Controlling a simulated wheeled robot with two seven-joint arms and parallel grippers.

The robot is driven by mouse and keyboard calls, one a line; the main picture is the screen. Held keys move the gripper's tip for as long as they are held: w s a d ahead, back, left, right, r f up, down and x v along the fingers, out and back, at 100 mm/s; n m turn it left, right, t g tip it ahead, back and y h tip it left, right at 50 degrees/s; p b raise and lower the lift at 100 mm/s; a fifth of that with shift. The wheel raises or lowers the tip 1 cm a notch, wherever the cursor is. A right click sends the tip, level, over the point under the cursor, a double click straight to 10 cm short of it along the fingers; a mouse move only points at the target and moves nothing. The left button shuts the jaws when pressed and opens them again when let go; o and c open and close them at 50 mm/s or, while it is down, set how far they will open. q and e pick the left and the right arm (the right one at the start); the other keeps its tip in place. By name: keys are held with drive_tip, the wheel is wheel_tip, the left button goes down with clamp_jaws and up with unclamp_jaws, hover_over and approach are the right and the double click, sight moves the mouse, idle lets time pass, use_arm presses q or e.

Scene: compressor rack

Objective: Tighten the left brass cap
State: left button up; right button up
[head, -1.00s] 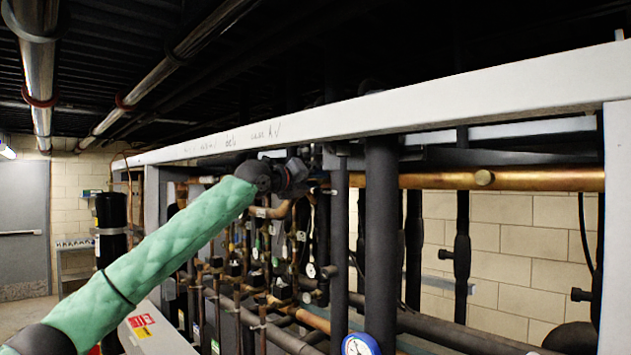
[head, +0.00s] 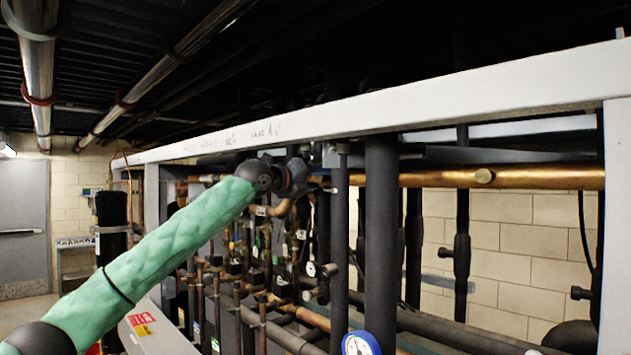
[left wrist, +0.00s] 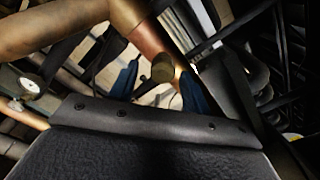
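In the left wrist view a small round brass cap (left wrist: 162,68) sits on a copper pipe (left wrist: 140,28). The two blue fingertips of my left gripper (left wrist: 160,87) stand on either side of it, with a visible gap to the cap on the left. The gripper looks open. In the head view my left gripper (head: 314,178) is at the left end of the horizontal copper pipe (head: 420,180), under the white beam; the cap there is hidden. My right gripper is not in view.
A white beam (head: 400,112) runs just above the gripper. Dark vertical pipes (head: 381,240) stand right of it. Several thin copper lines and valves crowd the space below. A blue-rimmed gauge (head: 360,344) is at the bottom.

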use_arm(q)
drive_tip(key=b+v, duration=0.4)
drive_tip(key=v, duration=0.3)
drive_tip(key=shift+s+a+b, duration=0.3)
drive_tip(key=shift+b, duration=0.1)
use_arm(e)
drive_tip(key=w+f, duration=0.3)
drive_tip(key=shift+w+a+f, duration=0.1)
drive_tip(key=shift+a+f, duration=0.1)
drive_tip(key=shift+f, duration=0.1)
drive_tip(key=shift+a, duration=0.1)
